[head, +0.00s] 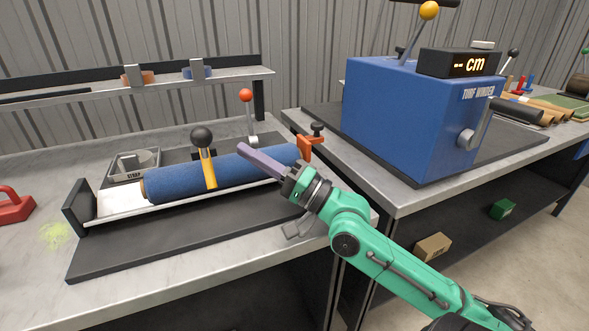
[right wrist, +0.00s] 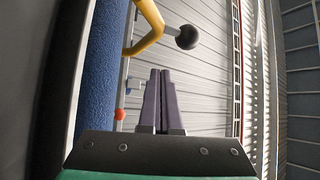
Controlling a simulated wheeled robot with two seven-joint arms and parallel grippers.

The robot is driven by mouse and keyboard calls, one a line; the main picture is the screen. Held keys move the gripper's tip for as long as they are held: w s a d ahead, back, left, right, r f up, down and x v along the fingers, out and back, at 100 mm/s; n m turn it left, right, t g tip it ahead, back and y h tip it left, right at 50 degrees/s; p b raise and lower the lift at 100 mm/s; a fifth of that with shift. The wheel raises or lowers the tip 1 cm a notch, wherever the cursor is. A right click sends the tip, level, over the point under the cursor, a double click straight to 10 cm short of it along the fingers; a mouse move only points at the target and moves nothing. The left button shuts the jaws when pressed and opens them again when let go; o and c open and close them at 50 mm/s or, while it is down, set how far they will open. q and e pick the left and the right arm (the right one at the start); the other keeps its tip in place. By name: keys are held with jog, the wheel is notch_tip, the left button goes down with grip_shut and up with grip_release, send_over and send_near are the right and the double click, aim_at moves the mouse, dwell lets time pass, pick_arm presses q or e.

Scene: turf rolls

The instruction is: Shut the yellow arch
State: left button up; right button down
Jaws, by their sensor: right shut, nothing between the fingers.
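The yellow arch (head: 208,170) curves over the front of a blue turf roll (head: 175,184), with a black ball knob (head: 201,137) on its top. In the right wrist view the arch (right wrist: 150,25) and its knob (right wrist: 188,37) show ahead of the fingers, beside the blue roll (right wrist: 103,80). Whether the arch is latched, I cannot tell. My right gripper (head: 242,150) is shut and empty, its purple fingers pointing left above the right half of the roll, to the right of the arch. The fingers (right wrist: 160,75) lie together in the wrist view. My left gripper is not in view.
The roll lies in a white trough (head: 112,206) on a dark base. A red-ball lever (head: 247,97) stands behind it, and an orange clamp (head: 306,147) is at its right end. A blue turf winder (head: 400,120) stands on the right bench. A red handle (head: 14,206) lies far left.

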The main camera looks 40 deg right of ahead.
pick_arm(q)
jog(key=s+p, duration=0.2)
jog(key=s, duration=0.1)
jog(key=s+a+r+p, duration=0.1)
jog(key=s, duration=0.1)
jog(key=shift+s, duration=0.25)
pick_arm(e)
jog(key=s+d, duration=0.4)
jog(key=s, duration=0.4)
jog(key=shift+r, duration=0.15)
